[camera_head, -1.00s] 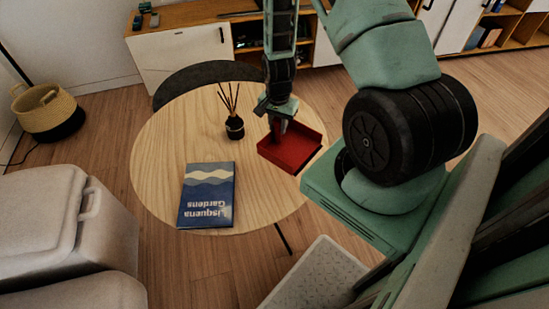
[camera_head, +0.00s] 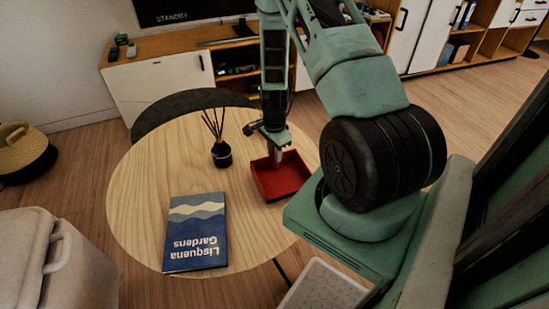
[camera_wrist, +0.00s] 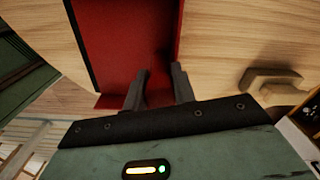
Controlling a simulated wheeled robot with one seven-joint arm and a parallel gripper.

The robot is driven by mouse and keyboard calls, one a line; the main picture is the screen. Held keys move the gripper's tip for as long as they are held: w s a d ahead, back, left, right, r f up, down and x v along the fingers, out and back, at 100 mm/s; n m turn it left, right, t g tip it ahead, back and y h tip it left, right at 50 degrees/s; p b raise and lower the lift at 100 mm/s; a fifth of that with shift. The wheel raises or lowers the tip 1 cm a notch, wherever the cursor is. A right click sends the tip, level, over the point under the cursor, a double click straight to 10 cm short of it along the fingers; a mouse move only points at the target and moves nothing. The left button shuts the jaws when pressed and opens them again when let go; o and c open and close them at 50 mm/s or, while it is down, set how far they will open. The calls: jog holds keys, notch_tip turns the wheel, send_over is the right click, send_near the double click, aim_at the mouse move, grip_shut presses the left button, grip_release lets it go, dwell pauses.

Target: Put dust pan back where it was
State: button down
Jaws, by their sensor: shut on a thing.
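The red dust pan (camera_head: 284,182) is a shallow open tray over the right part of the round wooden table (camera_head: 150,190). In the wrist view its red floor and wall (camera_wrist: 115,40) fill the upper left, with wood grain to the right. The exact contact is partly hidden by the fingers. I cannot tell whether the pan touches the table.
A blue book (camera_head: 197,235) lies at the table's front. A dark reed diffuser (camera_head: 221,154) stands left of the pan. A dark chair (camera_head: 185,101) is behind the table. A low cabinet (camera_head: 160,78) with a screen stands beyond. Bare tabletop lies at left.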

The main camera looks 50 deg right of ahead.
aim_at(281, 167)
jog(key=shift+f, duration=1)
jog(key=shift+f, duration=0.2)
jog(key=c, duration=1.1)
grip_release()
jog(key=shift+c, duration=0.2)
jog(key=shift+r, duration=0.15)
